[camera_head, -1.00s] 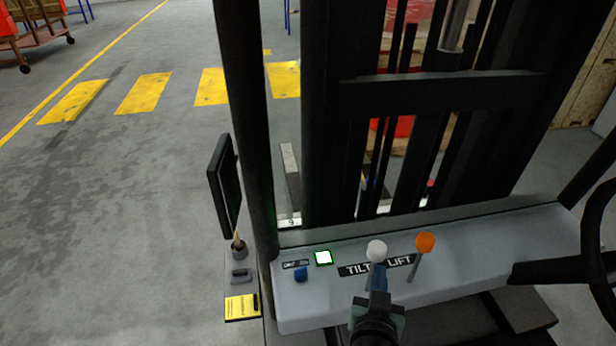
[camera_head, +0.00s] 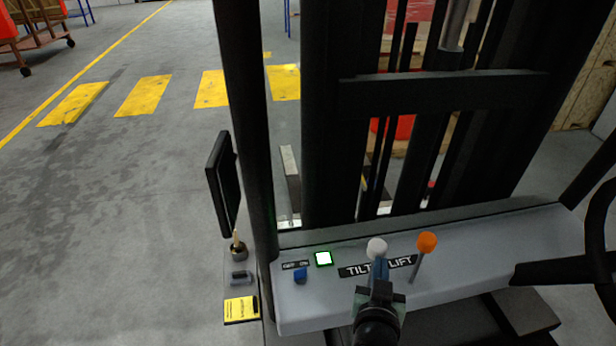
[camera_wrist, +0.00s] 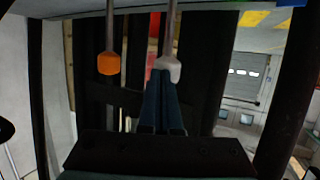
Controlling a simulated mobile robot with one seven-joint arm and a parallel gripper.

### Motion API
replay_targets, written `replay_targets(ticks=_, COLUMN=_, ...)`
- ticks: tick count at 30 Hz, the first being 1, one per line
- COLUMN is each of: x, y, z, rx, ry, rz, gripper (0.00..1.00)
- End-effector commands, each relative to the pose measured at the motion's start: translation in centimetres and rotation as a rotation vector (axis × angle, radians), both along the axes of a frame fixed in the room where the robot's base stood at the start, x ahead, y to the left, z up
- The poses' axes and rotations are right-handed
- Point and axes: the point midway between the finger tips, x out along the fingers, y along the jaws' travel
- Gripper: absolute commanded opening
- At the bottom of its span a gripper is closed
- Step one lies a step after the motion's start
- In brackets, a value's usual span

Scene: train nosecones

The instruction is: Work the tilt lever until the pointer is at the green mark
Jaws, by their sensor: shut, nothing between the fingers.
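The tilt lever with its white knob (camera_head: 377,248) stands on the grey console by the TILT label (camera_head: 357,269). The knob also shows in the wrist view (camera_wrist: 169,69), right at the tips of the fingers. My gripper (camera_head: 379,268) is shut with nothing between its fingers, and its tips are at or against the near side of the white knob. I cannot tell for certain whether they touch. The lever's stem is largely hidden behind my gripper in the head view. I cannot make out a pointer or a green mark; a green-edged lit square (camera_head: 324,258) is on the console.
The lift lever with an orange knob (camera_head: 427,242) stands close to the right. A blue knob (camera_head: 300,275) is on the console's left. The black mast (camera_head: 440,95) rises behind. A steering wheel (camera_head: 597,250) is at the right. A yellow note (camera_head: 240,308) lies at lower left.

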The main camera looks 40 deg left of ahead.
Motion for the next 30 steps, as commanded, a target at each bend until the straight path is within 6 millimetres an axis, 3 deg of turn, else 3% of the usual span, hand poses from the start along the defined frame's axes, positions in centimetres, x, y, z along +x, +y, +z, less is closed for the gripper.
replay_targets(ticks=30, x=1.7, y=2.2, z=-0.1, rx=-0.001, ry=0.001, rz=0.001, gripper=0.00)
